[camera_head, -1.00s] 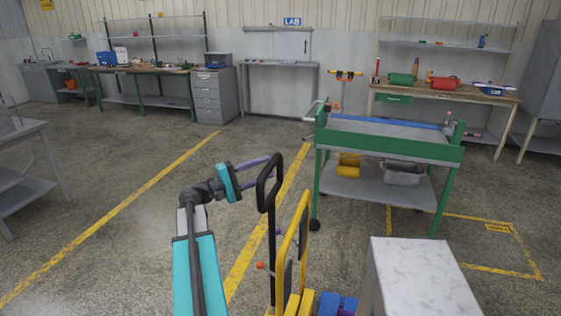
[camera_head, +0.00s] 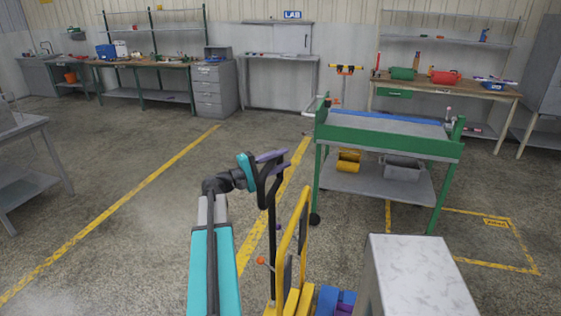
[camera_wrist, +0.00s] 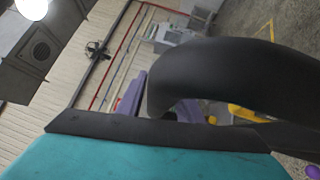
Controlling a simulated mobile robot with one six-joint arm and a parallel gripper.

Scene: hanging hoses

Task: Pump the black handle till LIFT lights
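The black handle (camera_head: 272,230) is an upright shaft with a loop on top, in front of a yellow frame (camera_head: 303,235). My gripper (camera_head: 271,162) has purple fingers and is at the handle's loop, crossing its upper part. In the wrist view the loop (camera_wrist: 230,80) is a large dark curve close to the camera, partly covering the purple fingers (camera_wrist: 165,103). Whether the fingers are closed on the loop cannot be told. No lit LIFT sign can be made out.
A grey-white box top (camera_head: 415,270) stands at the front right, beside the yellow frame. A green cart (camera_head: 385,143) stands behind to the right. Blue and purple blocks (camera_head: 335,300) lie low beside the frame. The floor to the left is open, up to a grey table.

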